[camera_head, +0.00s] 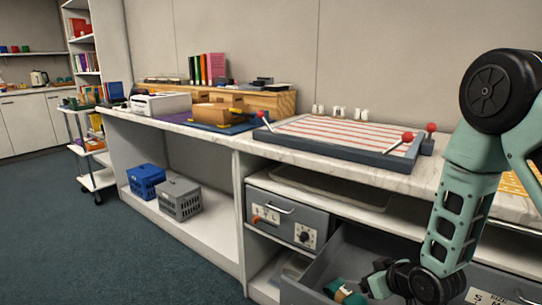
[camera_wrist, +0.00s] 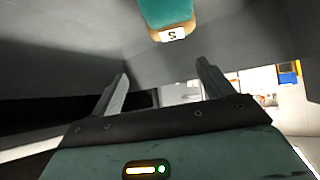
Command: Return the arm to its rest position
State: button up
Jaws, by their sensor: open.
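My teal arm comes down at the right of the head view, bent, with its wrist low over an open grey drawer (camera_head: 318,272). My gripper (camera_head: 374,283) is at the drawer. In the wrist view my gripper (camera_wrist: 162,82) shows its two fingers spread wide with nothing between them. A teal item (camera_head: 344,292) also lies in the drawer in the head view, just left of the gripper. Part of the drawer is hidden behind my arm.
The marble-topped counter (camera_head: 222,139) runs above the drawer and carries a red-striped board (camera_head: 340,133) with red-knobbed levers. Blue (camera_head: 146,181) and grey (camera_head: 179,198) crates sit on the low shelf.

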jog(key=s+d+r+m+g+h, duration=0.2)
jog(key=s+d+r+m+g, duration=0.15)
jog(key=s+r, duration=0.5)
jog(key=s+d+r+m+g+h, duration=0.2)
jog(key=s+d+r+g, duration=0.15)
jog(key=s+r, duration=0.5)
jog(key=s+a+n+g, duration=0.2)
jog(key=s+a+n, duration=0.6)
jog(key=s+a, duration=0.7)
notch_tip(320, 180, up, 25)
jog(key=w+a+p, duration=0.2)
jog(key=p, duration=2.2)
jog(key=shift+y, duration=0.4)
jog(key=shift+a, duration=0.1)
